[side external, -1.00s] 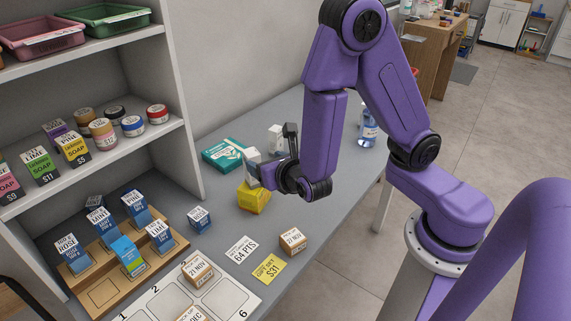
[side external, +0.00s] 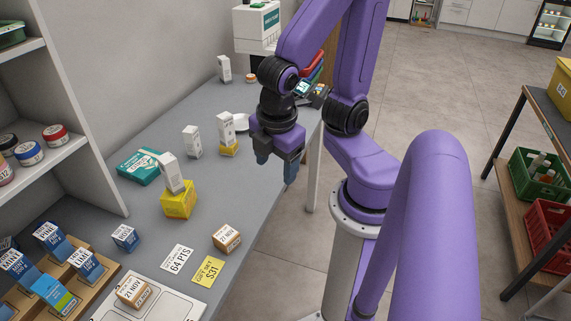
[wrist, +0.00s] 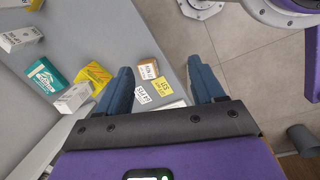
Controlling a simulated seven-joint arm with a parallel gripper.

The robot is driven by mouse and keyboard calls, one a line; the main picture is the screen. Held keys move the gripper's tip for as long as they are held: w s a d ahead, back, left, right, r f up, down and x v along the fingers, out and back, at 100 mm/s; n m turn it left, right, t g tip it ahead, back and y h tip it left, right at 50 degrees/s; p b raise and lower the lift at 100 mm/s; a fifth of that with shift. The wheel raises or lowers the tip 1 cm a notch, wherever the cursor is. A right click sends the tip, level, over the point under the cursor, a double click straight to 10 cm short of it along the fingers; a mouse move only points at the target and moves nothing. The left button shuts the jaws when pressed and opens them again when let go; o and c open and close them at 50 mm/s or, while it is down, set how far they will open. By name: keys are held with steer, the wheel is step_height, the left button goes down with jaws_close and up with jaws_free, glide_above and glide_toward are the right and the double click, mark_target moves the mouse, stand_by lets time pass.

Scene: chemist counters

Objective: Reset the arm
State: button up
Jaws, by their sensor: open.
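My gripper (side external: 275,165) hangs above the right edge of the grey counter (side external: 228,200) in the side view, pointing down. In the wrist view my gripper (wrist: 160,85) shows two dark blue fingers spread wide, with nothing held between them. Below them lie a small brown box (wrist: 147,69), a yellow card (wrist: 163,86) and a white card (wrist: 142,95), all apart from the fingers.
On the counter stand a yellow box (side external: 179,200) with a white carton (side external: 170,172) leaning on it, a teal box (side external: 139,167) and more white cartons (side external: 192,142). A shelf unit (side external: 95,150) is at the left. Free floor (side external: 420,110) lies to the right.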

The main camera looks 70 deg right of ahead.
steer(key=shift+s+a+r+m+g+y, duration=0.25)
steer(key=shift+s+a+r+y, duration=0.2)
steer(key=shift+s, duration=0.25)
steer(key=shift+s+a+r+m+g+y, duration=0.15)
steer(key=shift+s+a+r+m+y, duration=0.2)
steer(key=shift+s+a+y, duration=0.3)
